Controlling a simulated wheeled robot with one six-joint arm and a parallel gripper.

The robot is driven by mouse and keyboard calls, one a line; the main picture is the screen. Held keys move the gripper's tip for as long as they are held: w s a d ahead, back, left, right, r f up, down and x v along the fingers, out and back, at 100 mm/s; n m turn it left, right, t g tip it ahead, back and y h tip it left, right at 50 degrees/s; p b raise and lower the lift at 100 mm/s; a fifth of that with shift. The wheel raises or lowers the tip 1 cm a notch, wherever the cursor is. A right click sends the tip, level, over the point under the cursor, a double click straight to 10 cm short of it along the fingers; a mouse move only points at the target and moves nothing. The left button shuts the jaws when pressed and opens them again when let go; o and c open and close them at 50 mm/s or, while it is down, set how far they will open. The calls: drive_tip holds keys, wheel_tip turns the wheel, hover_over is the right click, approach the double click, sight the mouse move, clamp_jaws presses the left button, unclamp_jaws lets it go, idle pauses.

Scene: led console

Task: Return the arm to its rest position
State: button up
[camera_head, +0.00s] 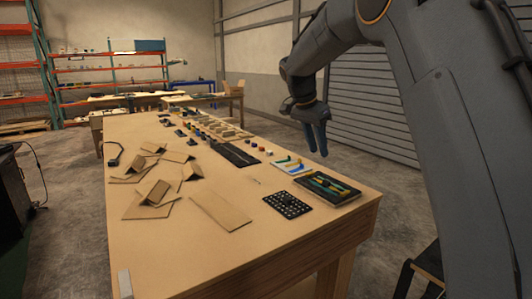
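My arm rises large on the right side of the view and bends over toward the left. My gripper (317,152) hangs from it, pointing down, in the air near the right edge of the long wooden table (270,232). Its two blue-grey fingers show a narrow gap between them, and nothing is seen in it. The gripper appears clear of the table and of the things on it.
On the table's near right lie a black perforated plate (288,204) and a dark tray (325,188) with coloured parts. Folded cardboard pieces (155,191) lie at left. Small parts line the far right side. A dark cabinet (12,200) stands at left; bare floor lies between.

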drive_tip(key=s+d+f+n+g+y+b, duration=0.1)
drive_tip(key=s+f+n+b, duration=0.3)
drive_tip(key=s+f, duration=1)
drive_tip(key=s+d+f+n+g+y+b, duration=0.1)
drive_tip(key=s+f+n+b, duration=0.4)
drive_tip(key=s+f, duration=0.9)
drive_tip(key=s+d+n+y, duration=0.1)
drive_tip(key=s+n, duration=0.1)
drive_tip(key=s, duration=0.5)
drive_tip(key=shift+s+d+f+y+b, duration=0.15)
drive_tip(key=shift+s+f+y+b, duration=0.15)
drive_tip(key=shift+s+y, duration=0.1)
